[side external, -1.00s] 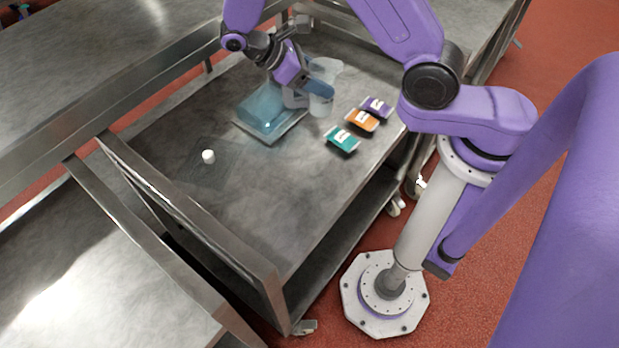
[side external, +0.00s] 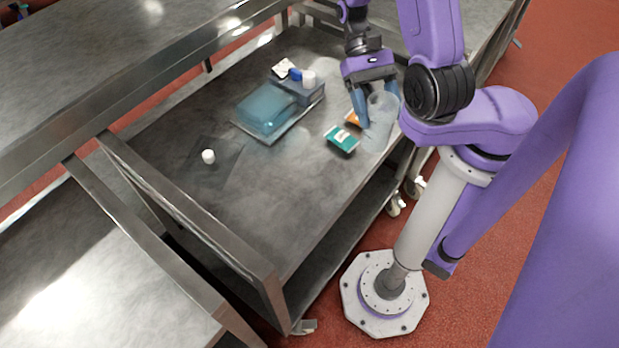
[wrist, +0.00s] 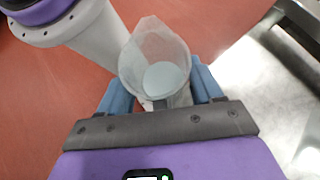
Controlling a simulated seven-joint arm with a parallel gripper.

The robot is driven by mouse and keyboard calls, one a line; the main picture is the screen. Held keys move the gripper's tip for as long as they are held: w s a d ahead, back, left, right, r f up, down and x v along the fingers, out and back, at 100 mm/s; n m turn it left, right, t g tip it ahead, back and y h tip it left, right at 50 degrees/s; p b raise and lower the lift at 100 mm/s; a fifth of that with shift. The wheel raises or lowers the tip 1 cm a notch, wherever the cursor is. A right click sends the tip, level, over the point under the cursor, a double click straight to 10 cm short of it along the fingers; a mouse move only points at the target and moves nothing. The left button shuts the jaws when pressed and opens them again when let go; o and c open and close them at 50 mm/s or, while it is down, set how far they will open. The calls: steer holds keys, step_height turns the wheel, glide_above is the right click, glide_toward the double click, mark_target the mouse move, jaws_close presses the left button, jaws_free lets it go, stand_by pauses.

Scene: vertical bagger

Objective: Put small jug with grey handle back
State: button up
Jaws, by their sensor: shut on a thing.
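The small jug (side external: 381,128) is translucent and pale, at the right side of the steel cart. My gripper (side external: 373,108) is shut on it, with blue fingers at its near side. In the wrist view the jug (wrist: 157,58) sits beyond the gripper (wrist: 160,98), its open mouth and pale round bottom showing. A short grey handle (wrist: 160,103) lies between the fingers. Whether the jug's base touches the cart top is unclear.
A teal packet (side external: 341,138) and a partly hidden orange packet (side external: 353,117) lie left of the jug. A blue translucent container (side external: 268,108) lies further left, near a grey-blue box (side external: 305,92) with small items on it.

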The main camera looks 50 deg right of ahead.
mark_target(387, 118)
steer(key=m+t+y, duration=0.1)
steer(key=m, duration=0.1)
steer(key=s+a+m+t+y, duration=0.2)
steer(key=m, duration=0.1)
steer(key=shift+s+r+m, duration=0.2)
steer(key=shift+s+m, duration=0.05)
steer(key=shift+m, duration=0.05)
steer(key=m, duration=0.1)
steer(key=t+y, duration=0.1)
steer(key=m+t, duration=0.1)
steer(key=shift+s+a+r+m, duration=0.15)
steer(key=shift+s+a+m, duration=0.15)
steer(key=shift+a, duration=0.1)
steer(key=m+t, duration=0.2)
steer(key=a+m+t, duration=0.1)
steer(key=shift+s+r+y, duration=0.15)
steer(key=shift+s+y, duration=0.1)
steer(key=shift+y, duration=0.15)
steer(key=shift+w+a+f, duration=0.8)
steer(key=shift+w+f, duration=1.35)
steer(key=shift+w+a+f, duration=0.85)
steer(key=shift+w+f, duration=1.35)
steer(key=shift+w+a+f, duration=0.8)
steer(key=shift+w+f, duration=1.35)
steer(key=o, duration=1)
steer(key=shift+f, duration=0.15)
